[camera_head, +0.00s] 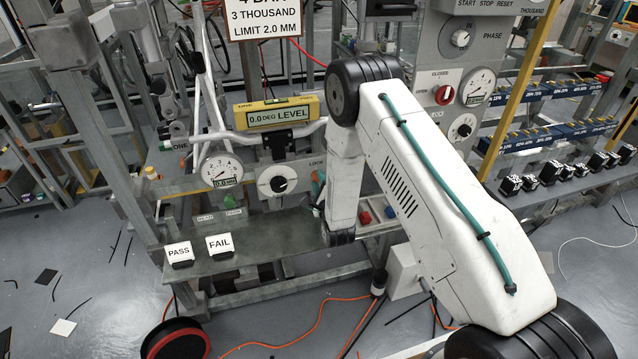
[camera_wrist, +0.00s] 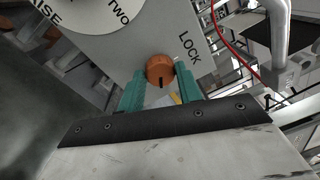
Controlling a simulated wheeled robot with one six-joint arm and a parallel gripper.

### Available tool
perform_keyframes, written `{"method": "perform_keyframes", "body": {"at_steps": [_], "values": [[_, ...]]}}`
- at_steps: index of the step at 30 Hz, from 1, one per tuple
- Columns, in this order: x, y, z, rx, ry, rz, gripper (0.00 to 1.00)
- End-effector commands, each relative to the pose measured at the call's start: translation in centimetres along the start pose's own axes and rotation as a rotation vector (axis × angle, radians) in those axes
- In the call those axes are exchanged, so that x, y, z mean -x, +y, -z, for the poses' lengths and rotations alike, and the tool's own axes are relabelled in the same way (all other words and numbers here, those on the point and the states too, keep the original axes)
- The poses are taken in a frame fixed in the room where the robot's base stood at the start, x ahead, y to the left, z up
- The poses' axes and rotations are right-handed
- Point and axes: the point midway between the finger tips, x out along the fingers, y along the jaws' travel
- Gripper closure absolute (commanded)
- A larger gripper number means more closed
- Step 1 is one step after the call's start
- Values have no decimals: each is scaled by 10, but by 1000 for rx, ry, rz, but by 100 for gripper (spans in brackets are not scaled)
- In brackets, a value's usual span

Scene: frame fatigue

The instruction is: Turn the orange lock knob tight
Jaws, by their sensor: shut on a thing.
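The orange lock knob (camera_wrist: 160,70) sits on a grey panel below the word LOCK in the wrist view. It is round, with a dark slot mark pointing toward my gripper. My gripper (camera_wrist: 160,80) has its two teal fingers shut on the knob, one on each side. In the head view the grey lock panel (camera_head: 283,179) carries a black knob with a white dial. The lock knob's end of that panel is mostly hidden by my arm, and my fingers show only in part there.
A yellow digital level (camera_head: 277,113) reading 0.0 DEG rests above the panel. A round gauge (camera_head: 222,170) is to its left. PASS (camera_head: 179,253) and FAIL (camera_head: 219,244) cards stand on the grey bench (camera_head: 265,240). Red and blue blocks lie right of my wrist.

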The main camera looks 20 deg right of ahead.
Motion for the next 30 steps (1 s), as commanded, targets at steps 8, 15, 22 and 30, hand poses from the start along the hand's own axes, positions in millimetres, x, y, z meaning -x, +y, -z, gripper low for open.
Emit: {"method": "perform_keyframes", "body": {"at_steps": [8,15,22,30], "values": [[1,1,2,-3,5,-2,88],[1,0,2,-3,4,-2,44],[1,0,1,-3,2,-1,44],[36,1,1,-3,3,-4,44]]}}
